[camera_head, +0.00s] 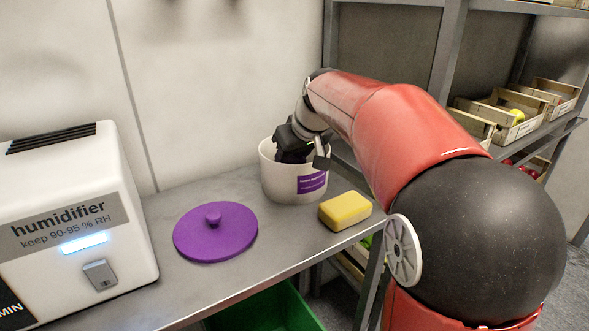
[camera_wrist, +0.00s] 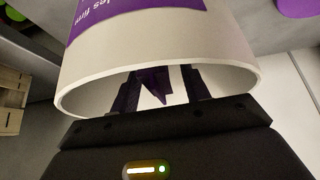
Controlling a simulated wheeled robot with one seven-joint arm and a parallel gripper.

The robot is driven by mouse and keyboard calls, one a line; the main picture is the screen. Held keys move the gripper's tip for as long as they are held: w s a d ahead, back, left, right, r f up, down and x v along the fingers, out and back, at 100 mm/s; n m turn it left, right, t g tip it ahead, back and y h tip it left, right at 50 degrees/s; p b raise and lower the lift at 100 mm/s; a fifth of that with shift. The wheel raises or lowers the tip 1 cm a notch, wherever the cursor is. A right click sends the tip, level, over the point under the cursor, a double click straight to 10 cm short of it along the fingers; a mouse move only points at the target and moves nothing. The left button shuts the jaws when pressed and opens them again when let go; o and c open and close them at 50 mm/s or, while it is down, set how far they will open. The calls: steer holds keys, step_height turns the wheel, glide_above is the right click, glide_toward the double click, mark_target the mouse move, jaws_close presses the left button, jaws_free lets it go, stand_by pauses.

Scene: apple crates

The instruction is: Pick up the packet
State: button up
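A white round tub (camera_head: 281,178) with a purple label stands on the grey bench. My gripper (camera_head: 303,152) reaches down into its open top in the head view. In the wrist view the tub's rim (camera_wrist: 222,82) surrounds my gripper (camera_wrist: 160,90), and its two dark fingers stand apart inside. A purple pointed piece (camera_wrist: 154,84), probably part of the packet, shows between the fingers. A pale gap shows between it and the right finger. The rest of that piece and the fingertips are hidden in the tub.
A purple lid with a knob (camera_head: 215,232) lies flat on the bench (camera_head: 180,290). A yellow sponge-like block (camera_head: 345,210) lies right of the tub. A white humidifier (camera_head: 75,215) stands at the left. A green crate (camera_head: 265,312) is below; shelves with wooden crates (camera_head: 505,125) stand at right.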

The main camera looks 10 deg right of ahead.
jaws_close()
